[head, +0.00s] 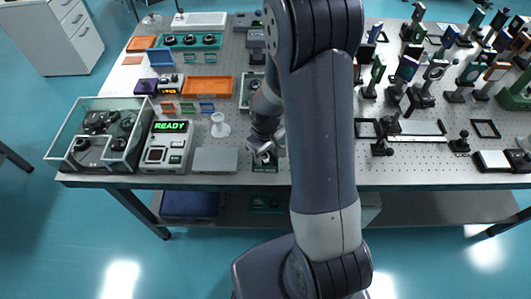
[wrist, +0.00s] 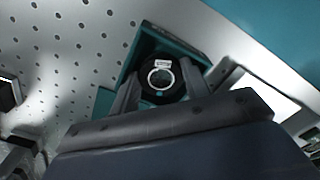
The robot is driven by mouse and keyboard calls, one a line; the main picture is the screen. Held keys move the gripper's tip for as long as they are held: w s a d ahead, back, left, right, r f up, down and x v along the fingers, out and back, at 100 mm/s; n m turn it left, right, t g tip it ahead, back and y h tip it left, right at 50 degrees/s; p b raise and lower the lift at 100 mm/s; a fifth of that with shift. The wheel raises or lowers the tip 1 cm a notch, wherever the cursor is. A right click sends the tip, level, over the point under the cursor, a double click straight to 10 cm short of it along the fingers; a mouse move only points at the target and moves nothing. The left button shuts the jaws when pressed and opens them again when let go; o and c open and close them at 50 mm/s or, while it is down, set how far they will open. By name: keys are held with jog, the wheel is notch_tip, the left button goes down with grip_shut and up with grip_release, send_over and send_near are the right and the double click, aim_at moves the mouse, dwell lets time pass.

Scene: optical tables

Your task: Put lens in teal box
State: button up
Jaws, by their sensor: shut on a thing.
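The lens (wrist: 162,75) is a black ring with a pale inner circle and a small white label. In the wrist view it sits between the two fingers of my gripper (wrist: 158,92), which is shut on it. A teal box (wrist: 190,35) lies around and under the lens in that view. I cannot tell whether the lens touches the box's floor. In the head view my gripper (head: 265,154) is low over the small teal box (head: 264,166) at the table's front edge, and the lens is hidden there.
A flat grey box (head: 215,160) stands just left of the teal box. Beyond it are a device reading READY (head: 168,127) and a clear-walled case (head: 62,130). A white stand (head: 220,125) is behind. Many optical mounts crowd the table's right side.

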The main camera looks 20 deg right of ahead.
aim_at(266, 157)
jog(key=o, duration=0.8)
jog(key=shift+f, duration=0.1)
jog(key=shift+c, duration=0.2)
notch_tip(266, 157, up, 12)
jog(key=shift+r, duration=0.2)
